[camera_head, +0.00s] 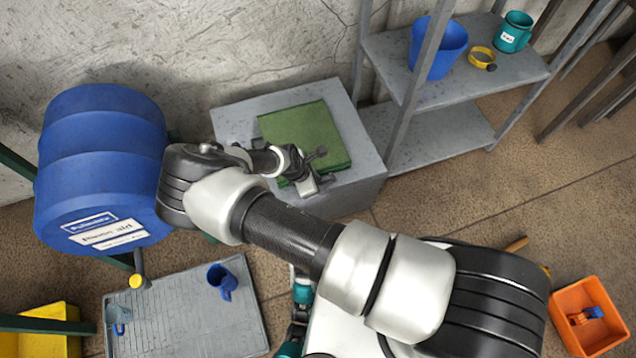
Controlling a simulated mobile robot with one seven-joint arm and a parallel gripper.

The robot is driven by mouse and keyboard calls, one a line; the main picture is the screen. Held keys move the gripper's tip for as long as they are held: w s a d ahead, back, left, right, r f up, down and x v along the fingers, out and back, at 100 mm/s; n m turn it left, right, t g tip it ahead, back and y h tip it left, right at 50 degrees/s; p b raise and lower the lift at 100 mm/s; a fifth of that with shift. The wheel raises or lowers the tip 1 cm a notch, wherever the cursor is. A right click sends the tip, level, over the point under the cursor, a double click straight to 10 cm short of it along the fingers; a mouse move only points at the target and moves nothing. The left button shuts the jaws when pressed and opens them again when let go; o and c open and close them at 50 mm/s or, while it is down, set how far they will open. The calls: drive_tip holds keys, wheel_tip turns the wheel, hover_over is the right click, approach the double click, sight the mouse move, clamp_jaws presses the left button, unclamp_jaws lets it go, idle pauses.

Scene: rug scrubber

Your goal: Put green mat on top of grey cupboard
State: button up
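The green mat (312,132) is a flat square that lies on top of the grey cupboard (235,122), near the wall. It looks folded or layered along its right edge. My gripper (310,186) is at the mat's front edge, over the cupboard top. My arm hides the mat's front left part. The fingers are small and partly hidden by the wrist, so I cannot tell whether they are open or touch the mat.
A blue barrel (100,150) with a tap stands left of the cupboard. A grey metal shelf (390,60) on the right holds a blue bucket (440,48), a yellow item (481,57) and a teal can (513,32). A grey tray (180,310) and orange crate (562,320) are on the floor.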

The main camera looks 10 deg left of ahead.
drive_tip(key=p+v, duration=0.3)
drive_tip(key=v, duration=0.9)
drive_tip(key=shift+r, duration=0.1)
